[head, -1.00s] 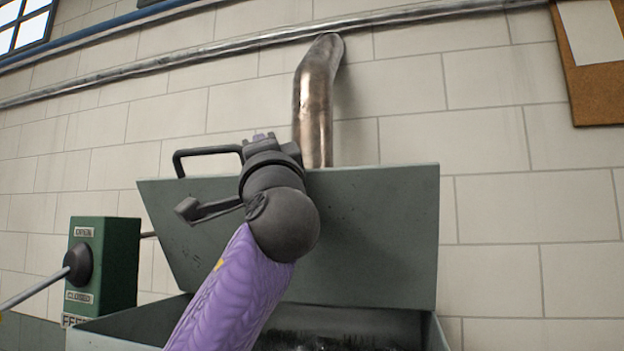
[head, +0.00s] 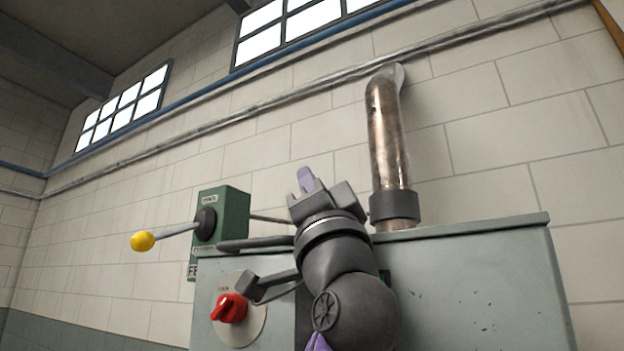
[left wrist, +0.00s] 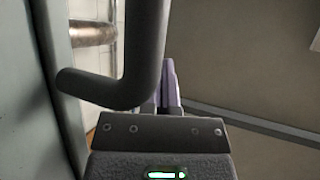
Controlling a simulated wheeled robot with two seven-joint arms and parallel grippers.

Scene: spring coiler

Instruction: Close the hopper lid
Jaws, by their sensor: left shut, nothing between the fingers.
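The hopper lid (head: 470,228) shows as a thin grey-green edge along the top of the hopper, seen from low down. It looks lowered, but I cannot tell whether it rests fully on the rim. The lid's dark handle (head: 253,243) sticks out at the left, partly behind my left gripper (head: 307,180). That gripper is shut and empty, pointing up, with its fingertips above the handle's level. In the left wrist view, the handle (left wrist: 140,70) crosses close in front of the shut fingers (left wrist: 170,88). I cannot tell whether they touch. My right gripper is not in view.
The grey-green hopper front (head: 490,290) is close behind my left arm. A red knob (head: 229,308) sits at its left. A green box (head: 222,215) has a yellow-tipped lever (head: 143,241) reaching left. A metal pipe (head: 388,140) rises behind the lid.

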